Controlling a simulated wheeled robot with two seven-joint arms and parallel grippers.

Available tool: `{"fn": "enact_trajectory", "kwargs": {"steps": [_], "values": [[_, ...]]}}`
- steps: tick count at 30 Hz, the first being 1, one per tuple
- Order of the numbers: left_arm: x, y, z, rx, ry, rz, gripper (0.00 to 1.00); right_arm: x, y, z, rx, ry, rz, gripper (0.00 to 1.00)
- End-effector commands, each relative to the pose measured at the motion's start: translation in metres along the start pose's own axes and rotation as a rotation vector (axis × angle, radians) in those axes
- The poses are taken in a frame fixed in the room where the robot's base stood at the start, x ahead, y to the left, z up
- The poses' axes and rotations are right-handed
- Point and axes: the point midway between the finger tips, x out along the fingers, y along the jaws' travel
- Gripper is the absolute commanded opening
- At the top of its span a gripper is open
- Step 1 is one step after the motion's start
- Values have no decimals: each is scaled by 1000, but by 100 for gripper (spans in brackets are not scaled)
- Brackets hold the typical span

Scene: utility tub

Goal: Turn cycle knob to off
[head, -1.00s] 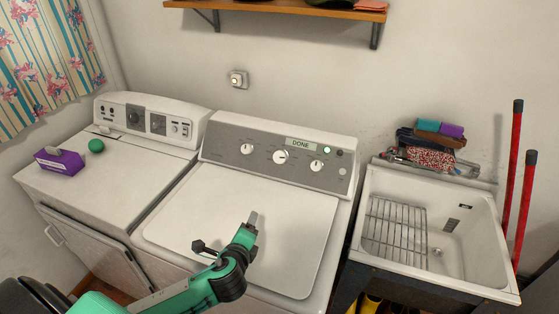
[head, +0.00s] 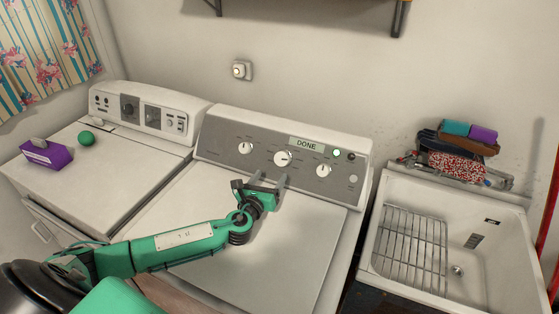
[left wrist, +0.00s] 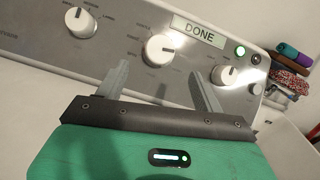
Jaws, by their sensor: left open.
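The washer's control panel (head: 215,145) carries three white knobs: a left knob (head: 245,147), a larger middle knob (head: 282,158) and a right knob (head: 323,170). Their labels are too small to read surely, so I cannot tell which is the cycle knob. A display (head: 307,144) reads DONE beside a lit green light. My left gripper (head: 269,180) is open and empty over the lid, just in front of the panel. In the left wrist view its fingers (left wrist: 157,70) point toward the panel, spread to either side below the middle knob (left wrist: 159,48), apart from it. My right gripper is not in view.
A second machine (head: 120,160) at left bears a purple box (head: 47,155) and a green ball (head: 86,138). A utility sink (head: 505,222) with a wire rack (head: 412,250) stands at right. A shelf is above. The washer lid (head: 290,240) is clear.

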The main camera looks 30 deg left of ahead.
Motion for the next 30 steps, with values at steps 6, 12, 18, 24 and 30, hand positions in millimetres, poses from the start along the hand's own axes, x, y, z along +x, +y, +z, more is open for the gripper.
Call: {"fn": "enact_trajectory", "kwargs": {"steps": [6, 12, 18, 24, 30], "values": [[42, 0, 2, -1, -2, 2, 69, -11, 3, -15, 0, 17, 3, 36], [69, 0, 1, -3, 0, 1, 69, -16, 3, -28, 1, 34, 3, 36], [82, 0, 0, -2, 1, 1, 69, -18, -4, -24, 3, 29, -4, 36], [84, 0, -1, -2, 1, 0, 69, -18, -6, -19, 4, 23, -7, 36], [83, 0, -1, -2, 1, 0, 53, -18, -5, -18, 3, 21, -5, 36]]}}
